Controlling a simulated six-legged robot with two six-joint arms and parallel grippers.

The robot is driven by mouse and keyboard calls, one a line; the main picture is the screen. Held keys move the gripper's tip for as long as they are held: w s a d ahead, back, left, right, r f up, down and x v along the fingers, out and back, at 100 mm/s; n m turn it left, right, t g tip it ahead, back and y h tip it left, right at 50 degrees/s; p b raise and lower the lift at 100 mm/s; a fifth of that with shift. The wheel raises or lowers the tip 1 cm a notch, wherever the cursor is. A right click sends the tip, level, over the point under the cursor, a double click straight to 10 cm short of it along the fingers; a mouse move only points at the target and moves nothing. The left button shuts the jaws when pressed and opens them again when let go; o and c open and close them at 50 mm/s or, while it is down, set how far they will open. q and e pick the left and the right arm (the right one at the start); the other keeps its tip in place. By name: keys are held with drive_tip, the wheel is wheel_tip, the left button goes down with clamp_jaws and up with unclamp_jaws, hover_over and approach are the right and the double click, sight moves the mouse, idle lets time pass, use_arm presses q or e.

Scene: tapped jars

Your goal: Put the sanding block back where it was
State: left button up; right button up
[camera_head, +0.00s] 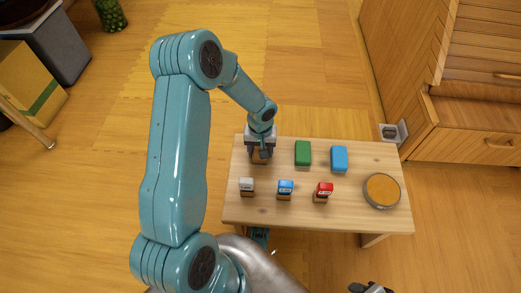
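My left gripper (261,152) points down at the back left of the small wooden table (245,213). A brown block (260,158), possibly the sanding block, is right under and between its fingers, mostly hidden by them. I cannot tell whether the fingers are closed on it or whether it rests on the table. My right gripper (371,288) shows only in part at the bottom edge, away from the table.
A green block (303,152) and a blue block (339,158) stand right of the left gripper. In front are small white-topped (246,185), blue-topped (286,188) and red-topped (324,190) pieces. A round orange-topped item (382,190) sits at the right.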

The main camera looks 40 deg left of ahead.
use_arm(q)
drive_tip(key=shift+f, duration=0.15)
drive_tip(key=o, duration=1.1)
wheel_tip(320, 180, up, 12)
drive_tip(key=p, duration=0.4)
drive_tip(key=shift+r+p, duration=0.25)
drive_tip(key=shift+p, duration=0.1)
drive_tip(key=shift+s+d, duration=0.1)
